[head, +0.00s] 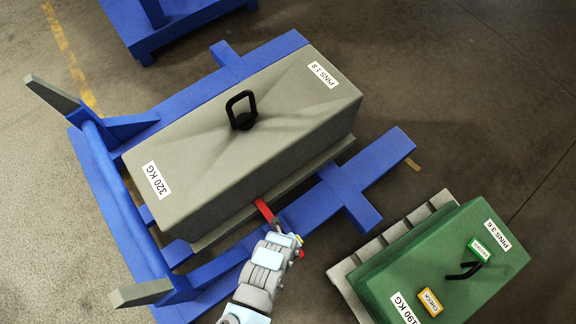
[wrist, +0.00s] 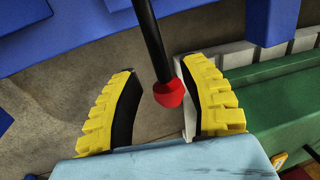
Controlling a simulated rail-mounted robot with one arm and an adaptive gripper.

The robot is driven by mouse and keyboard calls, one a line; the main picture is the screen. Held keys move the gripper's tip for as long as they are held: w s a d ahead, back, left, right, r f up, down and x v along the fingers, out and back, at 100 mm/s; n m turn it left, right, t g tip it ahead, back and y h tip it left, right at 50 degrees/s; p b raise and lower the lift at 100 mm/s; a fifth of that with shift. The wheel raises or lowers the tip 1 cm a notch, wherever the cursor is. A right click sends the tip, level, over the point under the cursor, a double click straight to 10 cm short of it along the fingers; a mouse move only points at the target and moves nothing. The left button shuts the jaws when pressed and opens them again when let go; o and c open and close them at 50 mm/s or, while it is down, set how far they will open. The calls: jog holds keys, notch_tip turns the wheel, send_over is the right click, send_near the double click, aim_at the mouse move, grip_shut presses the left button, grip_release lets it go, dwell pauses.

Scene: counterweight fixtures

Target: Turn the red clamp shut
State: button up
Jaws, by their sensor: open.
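The red clamp (head: 265,211) is at the near lower edge of the grey 320 KG block (head: 235,150) in the head view. My gripper (head: 291,240) is just in front of it, covering part of it. In the wrist view a black rod (wrist: 149,35) comes down from the top edge and ends in a red knob (wrist: 168,94). The yellow fingers of my gripper (wrist: 160,70) are open, one on each side of the knob. Gaps show between knob and fingers, though depth is hard to judge. Where the rod joins the clamp is not visible.
A blue frame (head: 370,170) carries the grey block, its beams running close beside my arm. A green 190 KG block (head: 440,262) stands on a pale slatted base (head: 345,268) to the right. Open floor (head: 480,110) lies at upper right.

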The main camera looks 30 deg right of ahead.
notch_tip(320, 180, up, 10)
jog(key=a, duration=0.1)
jog(key=shift+s+a+f, duration=0.15)
jog(key=shift+a, duration=0.25)
dwell(0.4)
dwell(0.6)
